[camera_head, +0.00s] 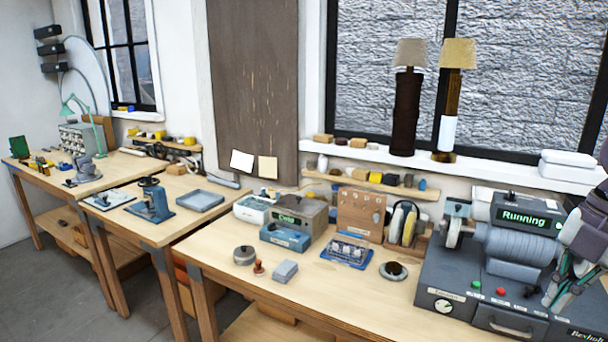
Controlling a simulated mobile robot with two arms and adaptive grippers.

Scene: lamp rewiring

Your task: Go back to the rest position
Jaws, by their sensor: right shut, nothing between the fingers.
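My right gripper (556,290) is at the right edge of the head view, pointing down and to the left. It is shut and empty. It is in front of the right end of a grey machine (520,245) whose green display (524,217) reads "Running". I cannot tell whether the fingertips touch the machine. Part of the machine behind the gripper is hidden. My left gripper is not in view.
The near wooden bench (330,297) holds a device with a green display (300,213), a blue tray of small parts (347,252) and small containers. Two lamps (407,100) (452,100) stand on the windowsill. Other benches (160,215) extend left; floor (45,275) shows beside them.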

